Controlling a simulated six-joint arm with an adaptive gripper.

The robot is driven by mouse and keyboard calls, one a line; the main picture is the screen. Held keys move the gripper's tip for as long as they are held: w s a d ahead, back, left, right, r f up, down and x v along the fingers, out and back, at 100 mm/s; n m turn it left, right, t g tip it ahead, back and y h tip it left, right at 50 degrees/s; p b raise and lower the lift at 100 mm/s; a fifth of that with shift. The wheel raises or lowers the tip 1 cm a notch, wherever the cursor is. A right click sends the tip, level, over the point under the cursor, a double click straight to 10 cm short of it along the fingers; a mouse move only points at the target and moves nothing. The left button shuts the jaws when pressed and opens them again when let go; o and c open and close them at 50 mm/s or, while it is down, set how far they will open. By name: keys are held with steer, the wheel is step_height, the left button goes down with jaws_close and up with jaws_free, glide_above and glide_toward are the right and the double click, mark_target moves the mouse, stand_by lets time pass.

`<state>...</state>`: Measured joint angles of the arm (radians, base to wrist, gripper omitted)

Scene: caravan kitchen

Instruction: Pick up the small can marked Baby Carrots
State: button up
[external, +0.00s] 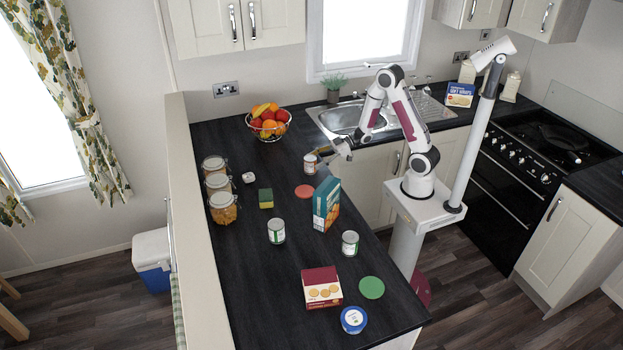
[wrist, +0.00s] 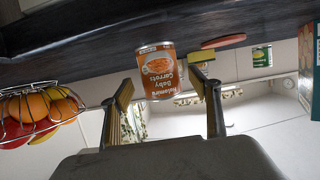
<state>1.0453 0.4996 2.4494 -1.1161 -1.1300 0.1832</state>
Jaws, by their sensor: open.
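The small Baby Carrots can (external: 310,164) stands on the dark worktop, near its inner edge. In the wrist view, which is upside down, its orange label (wrist: 160,76) faces my camera and the lettering reads Baby Carrots. My gripper (external: 326,154) is at the can from the right side, low over the worktop. In the wrist view my gripper (wrist: 160,83) is open, with one finger on each side of the can. A gap shows left of the can; whether the right finger touches it, I cannot tell.
A red disc (external: 305,191) lies close to the can, with a tall blue box (external: 327,204) beyond it. A fruit basket (external: 268,122) stands at the back left. Two other cans (external: 276,231) (external: 350,243), a sponge (external: 266,198) and jars (external: 222,208) occupy the worktop.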

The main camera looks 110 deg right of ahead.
mark_target(310, 163)
steer(key=shift+x, duration=1.55)
steer(key=c, duration=1.4)
